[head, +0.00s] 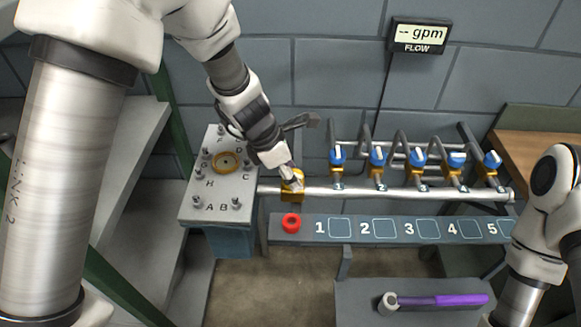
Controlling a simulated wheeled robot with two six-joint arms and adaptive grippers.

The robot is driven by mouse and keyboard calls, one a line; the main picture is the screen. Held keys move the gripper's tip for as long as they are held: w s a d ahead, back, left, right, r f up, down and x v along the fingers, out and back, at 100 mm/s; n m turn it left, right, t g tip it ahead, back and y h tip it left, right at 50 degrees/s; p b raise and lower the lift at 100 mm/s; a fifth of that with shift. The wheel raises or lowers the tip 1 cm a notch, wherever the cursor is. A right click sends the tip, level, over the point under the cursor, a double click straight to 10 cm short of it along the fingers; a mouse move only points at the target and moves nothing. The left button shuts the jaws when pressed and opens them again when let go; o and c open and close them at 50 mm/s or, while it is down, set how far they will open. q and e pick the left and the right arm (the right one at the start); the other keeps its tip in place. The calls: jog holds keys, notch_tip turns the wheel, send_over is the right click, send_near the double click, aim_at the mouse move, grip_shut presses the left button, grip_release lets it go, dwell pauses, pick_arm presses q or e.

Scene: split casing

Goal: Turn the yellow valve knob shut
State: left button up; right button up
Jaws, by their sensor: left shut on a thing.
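The yellow valve knob (291,190) sits near the left end of the silver pipe, just right of the grey lettered block. My left gripper (292,174) reaches down from the upper left. Its fingers are shut on the knob and hide part of it, so the knob's exact angle is hard to tell. The flow display (419,33) on the wall reads "-- gpm". My right arm shows at the right edge, but its gripper is out of the picture.
Several blue-handled valves (377,156) line the pipe (400,193) to the right. The lettered block (188,206) stands at left. A purple-handled hammer (440,300) lies on a lower grey surface.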

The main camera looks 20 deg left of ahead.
pick_arm(q)
jog(key=m+g+p, duration=0.1)
jog(key=m+p, duration=0.2)
jog(key=shift+r+m, duration=0.1)
jog(key=shift+m, duration=0.3)
jog(key=m+g+p, duration=0.1)
jog(key=m+p, duration=0.1)
jog(key=m, duration=0.1)
jog(key=shift+m+g+h, duration=0.3)
jog(key=shift+g, duration=0.1)
jog(key=shift+m+g+p, duration=0.5)
jog(key=shift+m+p, duration=0.4)
jog(key=shift+m, duration=0.3)
jog(key=shift+w+f+m+g+p, duration=0.15)
jog(key=shift+m+g+p, duration=0.1)
jog(key=shift+m, duration=0.35)
jog(key=shift+s+f+m+g+p, duration=0.1)
jog(key=shift+m+g+p, duration=0.1)
jog(key=shift+m, duration=0.4)
jog(key=o, duration=1.2)
jog(key=shift+w, duration=0.1)
jog(key=shift+w+r, duration=0.1)
